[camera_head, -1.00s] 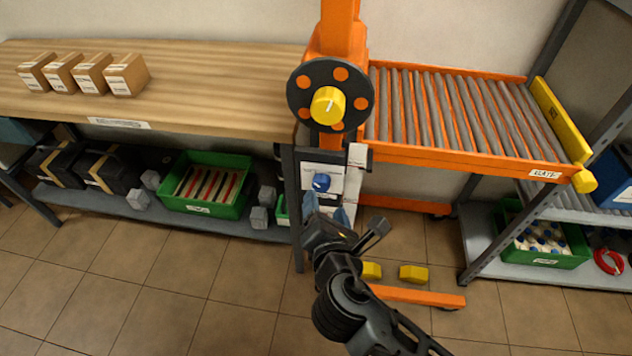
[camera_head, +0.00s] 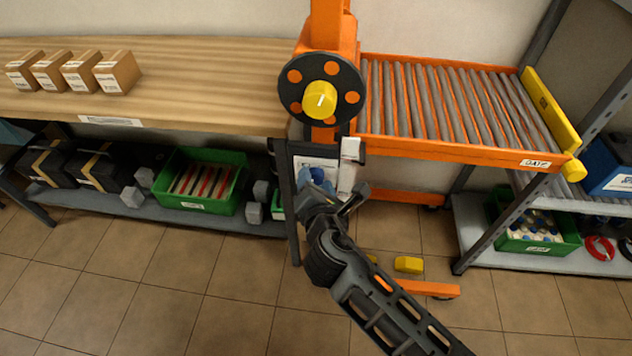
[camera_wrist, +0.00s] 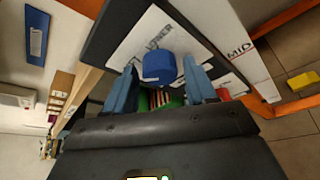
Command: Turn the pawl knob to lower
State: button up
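A blue knob (camera_head: 317,174) sits on a white printed panel on the orange lift's column. In the wrist view the blue knob (camera_wrist: 159,68) lies between the fingertips of my gripper (camera_wrist: 160,64). The fingers are open, one on each side, with a narrow gap visible to each. In the head view my gripper (camera_head: 332,192) is just below and in front of this knob and hides its lower part. A yellow knob (camera_head: 320,99) with a white mark sits on a black disc with orange dots, above. I cannot tell by its label which knob is the pawl knob.
A white strip (camera_wrist: 245,55) reading "MID" stands right of the panel. An orange roller table (camera_head: 440,105) is at right, a wooden bench (camera_head: 200,95) at left. A yellow block (camera_head: 408,264) is near the orange base leg (camera_head: 425,288). The front floor is clear.

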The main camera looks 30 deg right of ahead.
jog(key=c, duration=0.8)
jog(key=shift+d+f+b, duration=0.1)
jog(key=shift+f+b, duration=0.05)
jog(key=shift+b, duration=0.2)
jog(key=m+b, duration=0.1)
jog(key=m+t+b, duration=0.1)
jog(key=b, duration=0.1)
jog(key=shift+d+f+y, duration=0.1)
jog(key=shift+f+y, duration=0.2)
jog(key=m+t+b, duration=0.1)
jog(key=m+b, duration=0.3)
jog(key=b, duration=0.6)
jog(key=m+t+h+b, duration=0.1)
jog(key=m+t+b, duration=0.1)
jog(key=m+b, duration=0.3)
jog(key=m+t+b, duration=0.2)
jog(key=m+b, duration=0.3)
jog(key=b, duration=0.9)
jog(key=shift+f+h+b, duration=0.3)
jog(key=shift+f, duration=0.1)
jog(key=shift+r+m, duration=0.1)
jog(key=shift+m, duration=0.3)
